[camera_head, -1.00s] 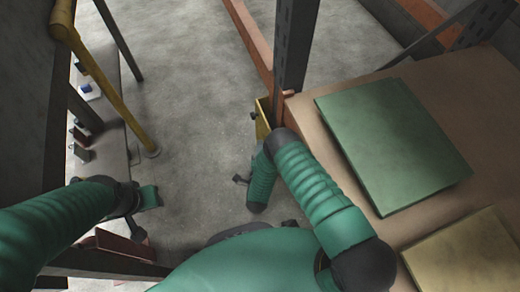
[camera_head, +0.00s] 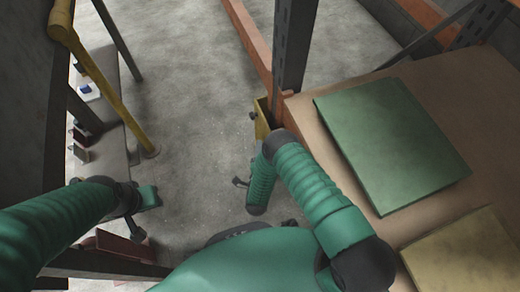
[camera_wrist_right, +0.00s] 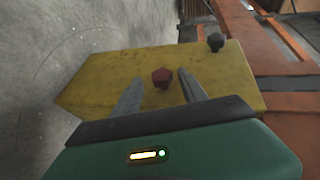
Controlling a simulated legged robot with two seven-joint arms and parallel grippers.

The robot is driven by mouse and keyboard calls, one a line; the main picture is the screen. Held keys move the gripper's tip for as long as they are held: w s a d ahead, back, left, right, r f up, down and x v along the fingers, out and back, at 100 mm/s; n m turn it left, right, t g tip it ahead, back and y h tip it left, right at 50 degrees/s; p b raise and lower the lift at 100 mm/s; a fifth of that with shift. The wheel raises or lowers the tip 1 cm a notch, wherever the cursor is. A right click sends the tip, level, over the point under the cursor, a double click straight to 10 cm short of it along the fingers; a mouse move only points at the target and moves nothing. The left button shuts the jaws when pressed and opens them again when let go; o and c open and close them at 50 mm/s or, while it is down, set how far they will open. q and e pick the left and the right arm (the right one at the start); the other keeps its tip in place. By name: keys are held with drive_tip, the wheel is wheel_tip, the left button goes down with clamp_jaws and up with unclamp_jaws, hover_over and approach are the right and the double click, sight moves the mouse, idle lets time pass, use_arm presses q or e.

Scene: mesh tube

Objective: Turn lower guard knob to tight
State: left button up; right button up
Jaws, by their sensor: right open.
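A yellow guard (camera_wrist_right: 90,80) fills the middle of the right wrist view. It carries a red knob (camera_wrist_right: 162,77) and, farther up and right, a dark knob (camera_wrist_right: 216,42). My right gripper (camera_wrist_right: 161,79) is open, with one finger on each side of the red knob in this view. I cannot tell whether either finger touches it. In the head view the yellow guard (camera_head: 262,121) shows by the post, with a small dark knob at its left; my right forearm partly hides the area. My left gripper (camera_head: 147,198) is at the left, its jaws unclear.
A brown table (camera_head: 462,92) with a green panel (camera_head: 395,145) and a yellowish panel (camera_head: 460,255) lies on the right. A dark upright post (camera_head: 295,60) stands behind the guard. A yellow rail (camera_head: 100,85) is at the left. Bare concrete floor (camera_head: 190,75) lies between.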

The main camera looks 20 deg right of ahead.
drive_tip(key=p+v, duration=0.5)
drive_tip(key=v, duration=0.6)
